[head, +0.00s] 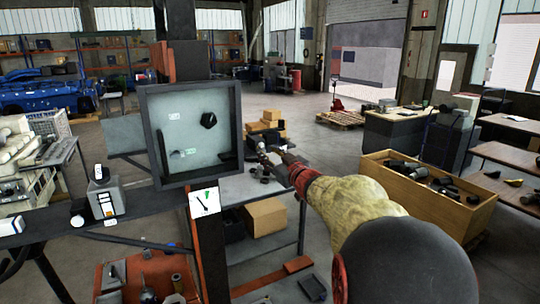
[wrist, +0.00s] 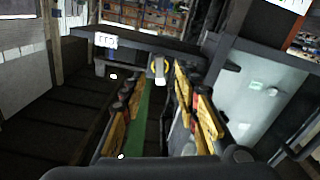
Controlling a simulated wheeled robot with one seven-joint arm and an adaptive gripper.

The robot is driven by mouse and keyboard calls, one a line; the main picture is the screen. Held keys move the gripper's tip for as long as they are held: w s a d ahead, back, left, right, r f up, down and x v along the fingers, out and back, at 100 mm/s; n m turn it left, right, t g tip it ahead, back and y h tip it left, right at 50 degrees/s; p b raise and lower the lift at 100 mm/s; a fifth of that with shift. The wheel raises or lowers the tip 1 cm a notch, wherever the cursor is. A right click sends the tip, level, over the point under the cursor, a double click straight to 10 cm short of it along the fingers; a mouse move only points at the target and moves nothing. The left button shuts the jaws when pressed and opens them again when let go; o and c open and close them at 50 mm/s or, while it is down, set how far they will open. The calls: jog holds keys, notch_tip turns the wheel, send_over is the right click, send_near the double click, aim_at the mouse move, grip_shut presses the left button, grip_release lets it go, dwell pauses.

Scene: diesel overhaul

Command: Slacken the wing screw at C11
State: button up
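A grey framed box (head: 238,120) with a pale green back panel stands upright left of centre in the head view. A black knob (head: 208,120) and a small silver fitting (head: 187,153) sit on the panel. The fitting may be the wing screw, but it is too small to tell, and I cannot read a C11 mark. My gripper (head: 262,150) is just right of the box's right edge, apart from both parts. In the wrist view my gripper (wrist: 158,105) has its fingers apart with nothing held. The pale panel (wrist: 262,90) lies to its right there.
A dark bench (head: 60,225) with a grey device (head: 103,195) stands at left. A lower table (head: 255,190) with a cardboard box (head: 266,216) is beneath my gripper. A wooden crate (head: 425,195) of dark parts stands at right. Open floor lies behind.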

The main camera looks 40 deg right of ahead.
aim_at(264, 149)
jog(key=shift+w, duration=0.1)
dwell(0.3)
jog(key=shift+x, duration=1.95)
jog(key=shift+c, duration=1.3)
grip_shut()
jog(key=shift+f+n+b, duration=0.15)
jog(key=shift+n+b, duration=0.25)
jog(key=shift+b, duration=0.15)
jog(key=shift+o, duration=2)
grip_release()
jog(key=shift+p, duration=0.3)
